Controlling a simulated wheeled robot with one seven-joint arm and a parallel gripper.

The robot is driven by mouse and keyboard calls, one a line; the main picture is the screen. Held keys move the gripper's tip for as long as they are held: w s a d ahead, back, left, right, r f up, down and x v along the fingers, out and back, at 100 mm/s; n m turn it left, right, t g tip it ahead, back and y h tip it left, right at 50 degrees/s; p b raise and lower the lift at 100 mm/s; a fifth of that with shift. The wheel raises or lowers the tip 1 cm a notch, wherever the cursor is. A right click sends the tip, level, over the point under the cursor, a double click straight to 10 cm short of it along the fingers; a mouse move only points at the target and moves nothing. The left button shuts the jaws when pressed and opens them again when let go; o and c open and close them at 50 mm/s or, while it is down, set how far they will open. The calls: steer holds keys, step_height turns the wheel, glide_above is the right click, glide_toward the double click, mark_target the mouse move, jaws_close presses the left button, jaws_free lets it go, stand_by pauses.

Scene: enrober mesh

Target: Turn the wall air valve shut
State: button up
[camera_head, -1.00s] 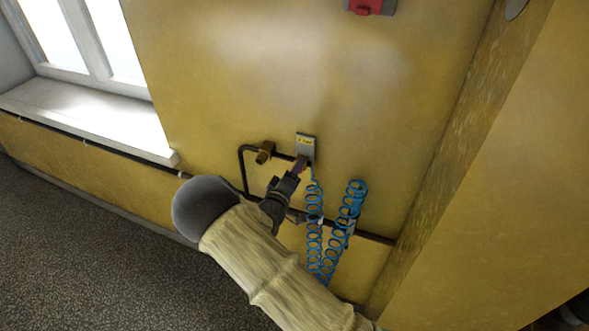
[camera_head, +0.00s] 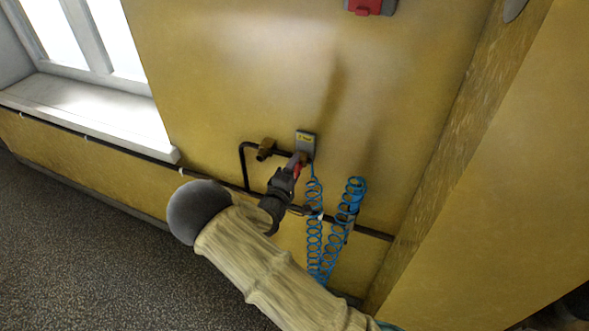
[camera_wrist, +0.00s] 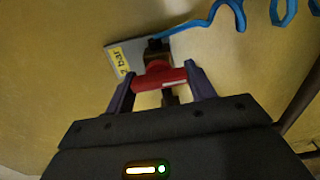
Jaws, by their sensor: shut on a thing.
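The wall air valve has a red handle (camera_wrist: 158,77), which lies crosswise between my fingers in the wrist view. In the head view a bit of the red handle (camera_head: 296,169) shows at my fingertips. My gripper (camera_wrist: 160,86) is shut on the red handle, one dark finger at each end; it also shows in the head view (camera_head: 291,171), reaching up to the wall. The brass valve body (camera_wrist: 155,48) sits just beyond the handle. A grey plate with a yellow label (camera_head: 306,143) is behind it on the wall. The handle's exact angle to the pipe is hard to tell.
A dark pipe (camera_head: 243,165) with a brass fitting (camera_head: 266,148) runs to the left of the valve. A coiled blue hose (camera_head: 314,225) hangs close at the right. A window sill (camera_head: 95,112) juts out at the left. A red box (camera_head: 370,7) is high on the wall.

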steer(key=o, duration=1)
steer(key=shift+a, duration=0.1)
steer(key=b+v, duration=0.3)
steer(key=v, duration=1.4)
steer(key=shift+s+b, duration=0.25)
steer(key=shift+b, duration=0.1)
